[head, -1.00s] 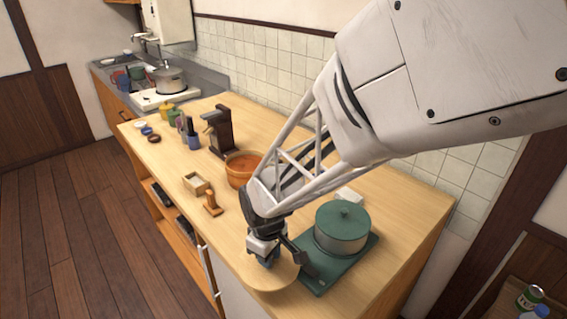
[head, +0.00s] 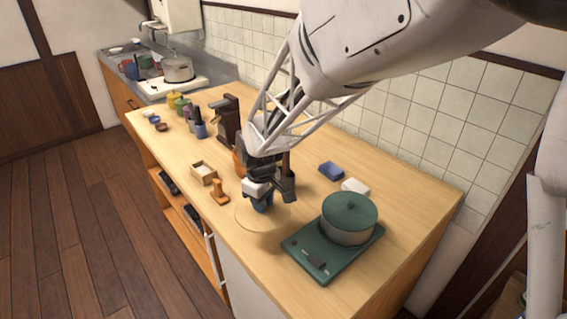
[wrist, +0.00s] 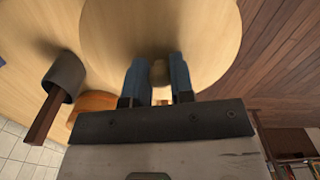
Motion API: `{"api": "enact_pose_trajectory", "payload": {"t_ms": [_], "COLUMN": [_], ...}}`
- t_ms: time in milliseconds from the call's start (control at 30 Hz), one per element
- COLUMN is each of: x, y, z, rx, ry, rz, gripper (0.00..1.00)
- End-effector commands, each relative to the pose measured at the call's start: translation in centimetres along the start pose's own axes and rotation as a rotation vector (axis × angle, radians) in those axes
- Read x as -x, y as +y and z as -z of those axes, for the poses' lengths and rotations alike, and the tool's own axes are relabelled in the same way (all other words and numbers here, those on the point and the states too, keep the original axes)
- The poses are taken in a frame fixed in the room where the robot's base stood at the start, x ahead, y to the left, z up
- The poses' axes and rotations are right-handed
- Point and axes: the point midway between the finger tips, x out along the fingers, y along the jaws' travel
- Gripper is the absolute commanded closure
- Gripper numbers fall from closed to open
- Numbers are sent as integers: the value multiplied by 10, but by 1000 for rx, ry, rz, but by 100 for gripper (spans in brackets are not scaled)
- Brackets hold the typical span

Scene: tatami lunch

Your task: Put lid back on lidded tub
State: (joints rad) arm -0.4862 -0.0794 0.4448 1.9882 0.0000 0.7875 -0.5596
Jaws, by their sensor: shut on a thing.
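My gripper (head: 263,203) is shut on the knob (wrist: 160,72) of a round pale wooden lid (head: 275,219). In the wrist view the lid (wrist: 208,35) spreads wide beyond the blue fingertips. It appears to be held just above the counter, with a shadow in front of it. The orange-brown round tub (head: 238,163) stands behind my gripper, mostly hidden by my arm. Part of an orange-brown rounded thing, likely the tub, shows in the wrist view (wrist: 88,104).
A green pot (head: 348,222) on a green burner stands at right. A blue block (head: 331,170) and white block (head: 355,187) lie behind it. Left of my gripper are a small wooden box (head: 203,173), a wooden stand (head: 219,192) and a dark brown appliance (head: 228,118).

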Motion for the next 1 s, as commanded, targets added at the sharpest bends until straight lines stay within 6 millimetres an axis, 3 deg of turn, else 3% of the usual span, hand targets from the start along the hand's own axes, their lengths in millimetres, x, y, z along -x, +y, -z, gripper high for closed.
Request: {"api": "enact_pose_trajectory", "payload": {"t_ms": [500, 1000], "x": [37, 62], "y": [95, 178], "z": [105, 183], "rx": [-1, -1], "ry": [1, 0], "rz": [-1, 0], "gripper": [100, 100]}}
